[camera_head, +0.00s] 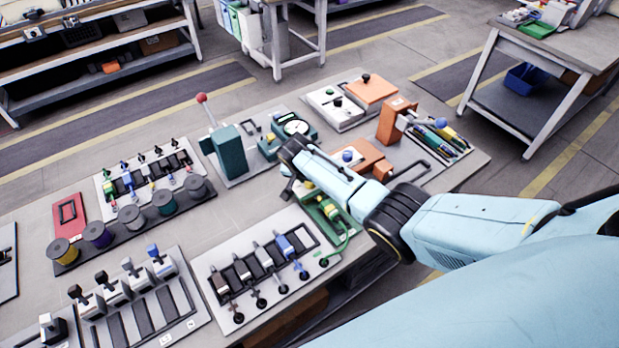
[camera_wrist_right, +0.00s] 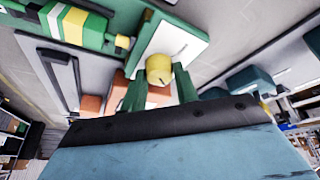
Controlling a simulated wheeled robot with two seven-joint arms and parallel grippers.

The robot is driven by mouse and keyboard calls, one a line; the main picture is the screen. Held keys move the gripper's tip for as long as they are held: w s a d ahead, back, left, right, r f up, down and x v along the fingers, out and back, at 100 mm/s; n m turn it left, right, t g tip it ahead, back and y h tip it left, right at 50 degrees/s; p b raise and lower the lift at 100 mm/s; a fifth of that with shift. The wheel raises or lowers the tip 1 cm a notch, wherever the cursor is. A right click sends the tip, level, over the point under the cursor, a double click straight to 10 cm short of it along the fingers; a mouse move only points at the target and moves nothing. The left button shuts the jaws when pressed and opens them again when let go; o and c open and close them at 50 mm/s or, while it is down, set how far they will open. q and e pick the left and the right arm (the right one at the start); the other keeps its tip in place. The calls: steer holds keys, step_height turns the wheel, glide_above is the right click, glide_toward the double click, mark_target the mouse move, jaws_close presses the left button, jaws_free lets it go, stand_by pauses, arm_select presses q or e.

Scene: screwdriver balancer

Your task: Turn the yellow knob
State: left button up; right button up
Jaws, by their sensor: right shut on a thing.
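The yellow knob (camera_wrist_right: 158,70) shows in the middle of the right wrist view, in front of a white plate with a green edge (camera_wrist_right: 184,42). My right gripper (camera_wrist_right: 160,84) has its two dark green fingers on either side of the knob, shut on it. In the head view my right arm comes in from the right, and its gripper (camera_head: 288,186) points down at the green unit (camera_head: 325,210) near the table's front right. The arm and hand hide most of the knob there. My left gripper is not in view.
A green block with a red-tipped lever (camera_head: 203,98) stands behind the gripper. An orange block with a blue-tipped lever (camera_head: 395,120) and a pen tray (camera_head: 440,140) lie to the right. A rack of switches (camera_head: 265,262) sits in front. Bare table lies to the left of the hand.

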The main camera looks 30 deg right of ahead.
steer(key=m+g+b, duration=0.1)
steer(key=m+b, duration=0.1)
steer(key=m, duration=0.2)
steer(key=shift+w+h, duration=0.2)
steer(key=shift+h, duration=0.2)
steer(key=shift+r+m+g, duration=0.1)
steer(key=shift+m+g, duration=0.2)
steer(key=o, duration=1)
steer(key=shift+a+r, duration=0.15)
steer(key=shift+r, duration=0.15)
steer(key=p+v, duration=0.2)
steer(key=v, duration=1)
steer(key=shift+s+a+r+p, duration=0.2)
steer(key=shift+r+p, duration=0.1)
steer(key=shift+p, duration=0.1)
steer(key=shift+d, duration=0.1)
